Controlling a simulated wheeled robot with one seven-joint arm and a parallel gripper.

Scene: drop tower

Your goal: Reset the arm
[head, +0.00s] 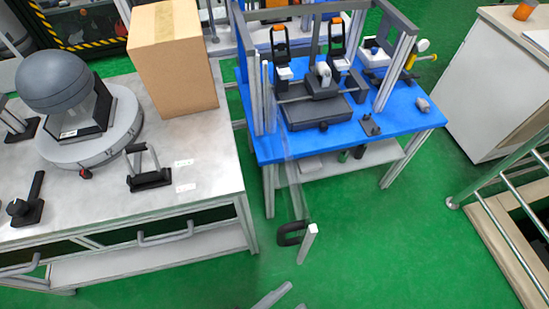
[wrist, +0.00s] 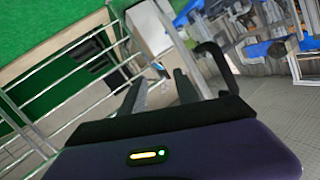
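My gripper (wrist: 158,80) shows in the wrist view with its two dark fingers apart. I see nothing held between them. Beyond the right finger are a pale upright bar (wrist: 185,45) and a black curved handle (wrist: 217,62), apart from the fingers as far as I can tell. In the head view, a black handle (head: 291,234) sits at the low end of a clear panel (head: 295,190), beside a pale post (head: 308,244). Grey pieces show at the bottom edge there; I cannot tell whether they are my arm.
A blue table (head: 405,120) carries a framed rig with orange-topped black holders. A grey-topped bench (head: 205,150) holds a cardboard box (head: 172,60) and a grey dome device (head: 65,80). A white cabinet (head: 490,85) and metal railing (head: 500,180) stand right. Green floor (head: 370,240) is open between them.

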